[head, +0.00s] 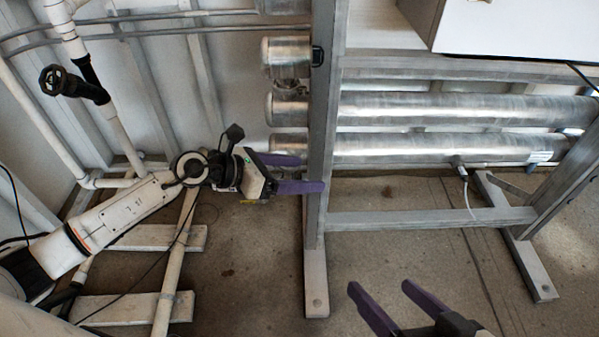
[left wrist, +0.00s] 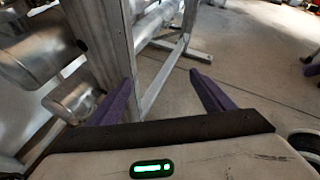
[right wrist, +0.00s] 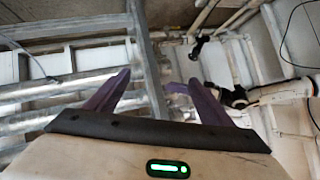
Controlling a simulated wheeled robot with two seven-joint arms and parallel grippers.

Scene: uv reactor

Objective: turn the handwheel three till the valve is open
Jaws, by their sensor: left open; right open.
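The black handwheel (head: 52,80) sits on a black valve (head: 90,88) on white piping at the upper left of the head view. A small dark shape in the right wrist view (right wrist: 196,47) looks like the same handwheel. My left gripper (head: 312,173) is open and empty, well to the right of and below the handwheel in the head view, its purple fingers pointing right near the metal frame post. My right gripper (head: 379,287) is open and empty over the floor at the bottom, far from the handwheel. Whether the valve is open cannot be told.
A metal frame post (head: 318,130) stands beside my left fingers. Silver reactor tubes (head: 440,148) lie across the frame behind it. White pipes (head: 122,138) run down the left wall to floor-level supports (head: 160,238). Bare concrete floor (head: 245,270) lies between my grippers.

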